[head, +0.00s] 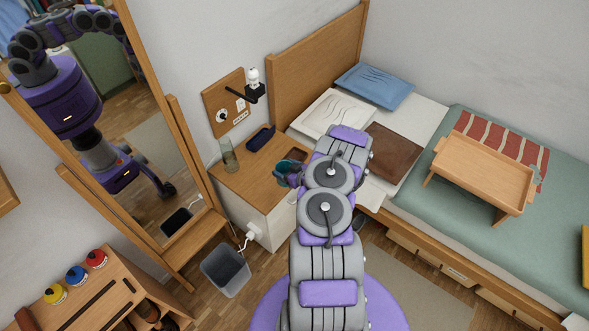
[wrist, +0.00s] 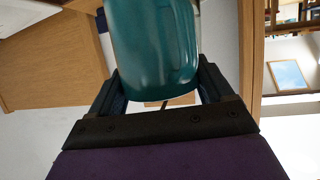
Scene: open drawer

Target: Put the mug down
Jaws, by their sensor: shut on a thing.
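A teal mug (wrist: 152,45) fills the upper middle of the wrist view, between the two dark fingers of my gripper (wrist: 155,90). My gripper is shut on it. In the head view the mug (head: 284,172) shows over the right part of the wooden top of the nightstand (head: 238,190), beside the bed. My gripper (head: 293,178) reaches it from the right, partly hidden by my arm. I cannot tell whether the mug's base touches the nightstand top.
On the nightstand stand a glass (head: 229,158) and a dark blue tray-like object (head: 260,138). The front left of its top is bare. A leaning mirror (head: 150,140) is left, a grey bin (head: 226,268) below, and the bed with a wooden tray table (head: 487,172) right.

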